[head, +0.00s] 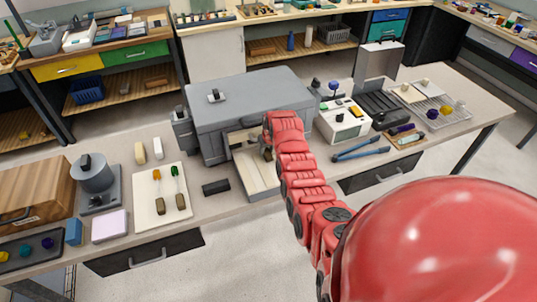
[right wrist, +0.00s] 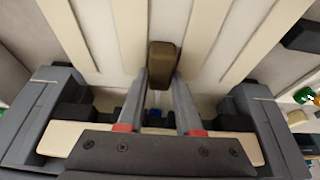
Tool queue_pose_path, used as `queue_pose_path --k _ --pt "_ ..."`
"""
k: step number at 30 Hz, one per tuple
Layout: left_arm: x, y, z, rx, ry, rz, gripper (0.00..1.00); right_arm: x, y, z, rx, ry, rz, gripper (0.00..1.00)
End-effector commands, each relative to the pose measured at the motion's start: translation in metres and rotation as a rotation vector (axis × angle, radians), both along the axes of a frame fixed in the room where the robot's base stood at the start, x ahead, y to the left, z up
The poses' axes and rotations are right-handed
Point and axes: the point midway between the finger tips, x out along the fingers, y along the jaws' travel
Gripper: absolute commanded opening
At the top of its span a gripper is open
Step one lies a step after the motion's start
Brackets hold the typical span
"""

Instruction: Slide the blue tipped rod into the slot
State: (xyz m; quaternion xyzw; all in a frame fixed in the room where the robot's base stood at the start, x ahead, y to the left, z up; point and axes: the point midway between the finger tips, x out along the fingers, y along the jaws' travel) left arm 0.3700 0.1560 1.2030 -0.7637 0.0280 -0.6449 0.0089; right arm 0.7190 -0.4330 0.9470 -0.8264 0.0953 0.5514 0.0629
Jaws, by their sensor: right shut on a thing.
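My right gripper (head: 265,151) is at the open front of the grey box-shaped machine (head: 245,92), above its pale tray (head: 262,180). In the right wrist view, its fingers (right wrist: 161,80) are shut on the brown handle (right wrist: 164,58) of the blue tipped rod. Most of the rod is hidden by the gripper. Pale strips with gaps (right wrist: 195,45) run along the tray beneath. I cannot tell which gap is the slot, or whether the tip touches anything. My left gripper is not in view.
Orange tipped and green tipped rods lie on a white board (head: 148,212) at left. A black block (head: 216,187) lies beside the tray. Blue-handled pliers (head: 362,150) and a white device (head: 342,123) are to the right. Dark machine parts flank the gripper closely.

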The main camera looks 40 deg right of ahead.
Motion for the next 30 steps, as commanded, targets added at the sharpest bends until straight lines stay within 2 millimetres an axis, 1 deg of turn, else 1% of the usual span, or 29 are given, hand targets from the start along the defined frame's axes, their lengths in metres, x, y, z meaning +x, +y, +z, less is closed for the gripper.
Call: queue_pose_path --k 8,9,11,12,14,24,30 --pt "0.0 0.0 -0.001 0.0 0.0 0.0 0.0 0.0 0.001 -0.001 0.003 0.003 0.001 0.0" --pt "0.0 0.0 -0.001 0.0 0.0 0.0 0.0 0.0 0.001 -0.001 0.003 0.003 0.001 0.41" --pt "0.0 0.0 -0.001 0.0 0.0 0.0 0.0 0.0 0.001 -0.001 0.003 0.003 0.001 0.52" --pt "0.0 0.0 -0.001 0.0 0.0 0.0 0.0 0.0 0.001 -0.001 0.002 0.003 0.001 0.59" --pt "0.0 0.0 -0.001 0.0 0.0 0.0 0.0 0.0 0.001 -0.001 0.002 0.003 0.001 0.69" --pt "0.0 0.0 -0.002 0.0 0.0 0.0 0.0 0.0 0.001 0.0 0.002 0.002 -0.001 0.69" --pt "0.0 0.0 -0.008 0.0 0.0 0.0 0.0 -0.004 0.002 0.009 0.003 0.001 0.0 0.69"
